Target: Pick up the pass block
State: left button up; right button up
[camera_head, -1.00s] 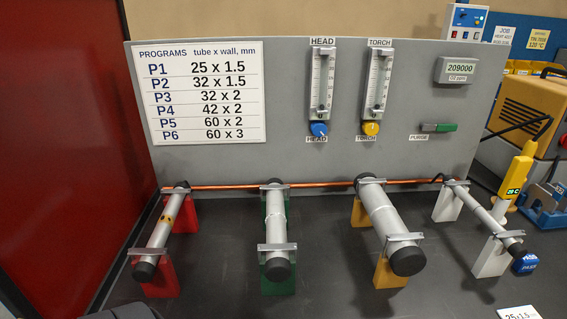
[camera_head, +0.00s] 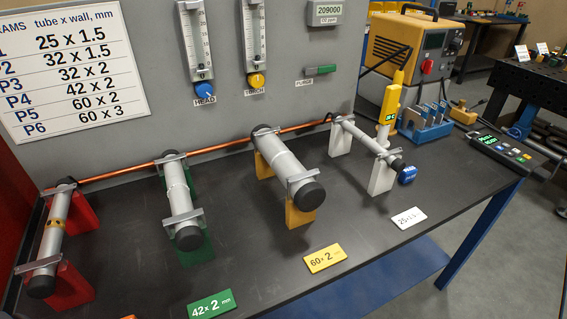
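A small blue block with pale lettering (camera_head: 408,175) is at the near end of the thin tube on white stands, beside its black end cap. It looks like the pass block, but its lettering is too small to read surely. I cannot tell whether it touches the cap or rests on the table. The thin tube (camera_head: 366,141) lies across two white stands (camera_head: 381,177). Neither of my grippers is in view.
Wider tubes on yellow (camera_head: 299,217), green (camera_head: 195,248) and red stands (camera_head: 70,288) fill the table's left and middle. A yellow handheld tool (camera_head: 391,105) and blue holder (camera_head: 425,122) stand behind the block. Bare dark tabletop (camera_head: 455,185) lies to its right.

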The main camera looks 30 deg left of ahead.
aim_at(409, 175)
jog(key=i+l+u, duration=1.1)
